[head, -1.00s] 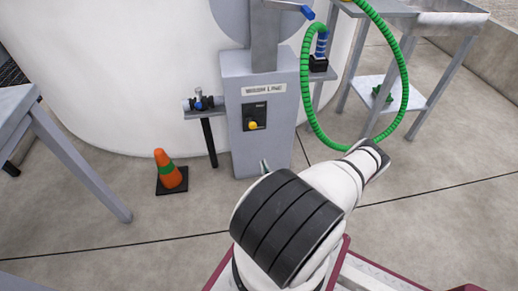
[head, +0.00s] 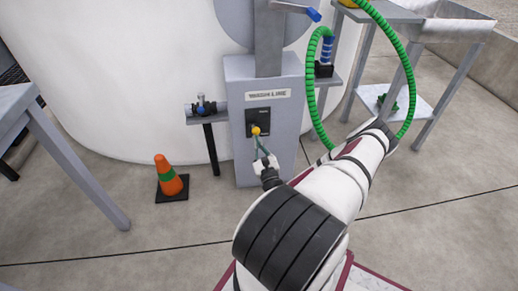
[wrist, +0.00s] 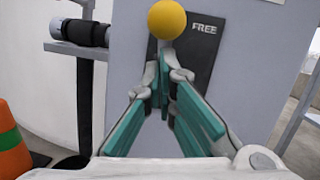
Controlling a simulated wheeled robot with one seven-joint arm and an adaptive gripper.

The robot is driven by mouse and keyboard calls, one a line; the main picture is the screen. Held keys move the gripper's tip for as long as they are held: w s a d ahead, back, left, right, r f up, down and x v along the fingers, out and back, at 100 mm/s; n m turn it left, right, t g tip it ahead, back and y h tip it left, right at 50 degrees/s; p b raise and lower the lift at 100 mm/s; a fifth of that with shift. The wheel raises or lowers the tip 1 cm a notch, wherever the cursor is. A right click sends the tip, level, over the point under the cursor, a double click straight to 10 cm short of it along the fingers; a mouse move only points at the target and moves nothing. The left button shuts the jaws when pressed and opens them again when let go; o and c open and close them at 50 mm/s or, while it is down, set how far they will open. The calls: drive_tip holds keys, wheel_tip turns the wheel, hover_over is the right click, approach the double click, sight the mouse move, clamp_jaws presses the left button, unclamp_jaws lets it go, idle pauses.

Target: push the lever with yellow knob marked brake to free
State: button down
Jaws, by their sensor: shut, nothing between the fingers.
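The yellow knob (head: 256,131) of the lever sits in front of a black plate (head: 259,116) on the grey wash line cabinet (head: 239,148). In the wrist view the yellow knob (wrist: 167,19) is large and near the top, and the black plate (wrist: 196,62) shows the word FREE at its upper right. My gripper (head: 259,149) is shut and empty, just below the knob. In the wrist view my gripper (wrist: 163,62) has its teal fingers pointing at the plate under the knob; I cannot tell whether they touch it.
An orange cone (head: 168,176) stands on the floor at the left. A pipe fitting on a small shelf (head: 208,116) is left of the cabinet. A green hose (head: 398,45) loops at the right. A grey table (head: 62,145) stands at far left.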

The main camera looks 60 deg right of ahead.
drive_tip(key=shift+r, duration=0.1)
drive_tip(key=r+p, duration=0.1)
drive_tip(key=p, duration=0.1)
drive_tip(key=g+p, duration=0.1)
drive_tip(key=p, duration=0.2)
drive_tip(key=shift+w+d+r+y, duration=0.15)
drive_tip(key=shift+w+r+y, duration=0.15)
drive_tip(key=shift+r, duration=0.1)
